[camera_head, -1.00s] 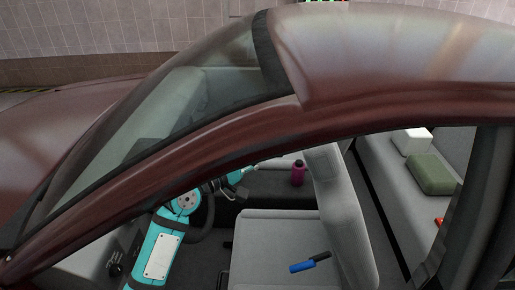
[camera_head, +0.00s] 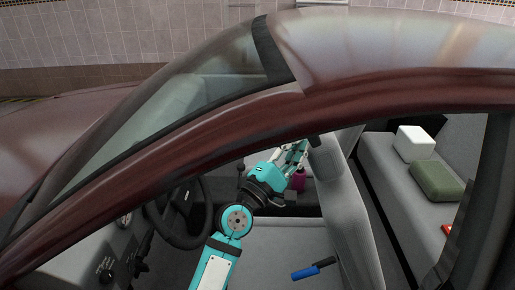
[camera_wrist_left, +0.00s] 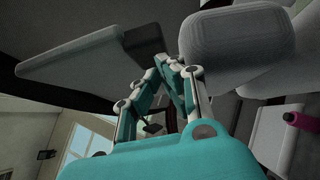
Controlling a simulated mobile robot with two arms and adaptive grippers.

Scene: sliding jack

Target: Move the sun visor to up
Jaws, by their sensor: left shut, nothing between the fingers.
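A flat light-grey panel (camera_wrist_left: 85,58) with a darker end fills the upper left of the left wrist view; it looks like the sun visor, though I cannot be sure. I cannot make out the visor in the head view, where the car roof (camera_head: 400,60) covers much of the cabin. My left gripper (camera_head: 302,147) reaches inside the cabin, near the front seat's headrest. In the wrist view its fingertips (camera_wrist_left: 172,64) are together and empty, between the panel and the headrest. I cannot tell whether they touch either one. My right gripper is not in view.
The headrest (camera_wrist_left: 240,45) is close beside the fingers. The steering wheel (camera_head: 180,215) is left of my arm. A blue-handled tool (camera_head: 307,273) lies on the seat. A pink bottle (camera_head: 297,181), a white box (camera_head: 414,143) and a green cushion (camera_head: 437,181) are farther in.

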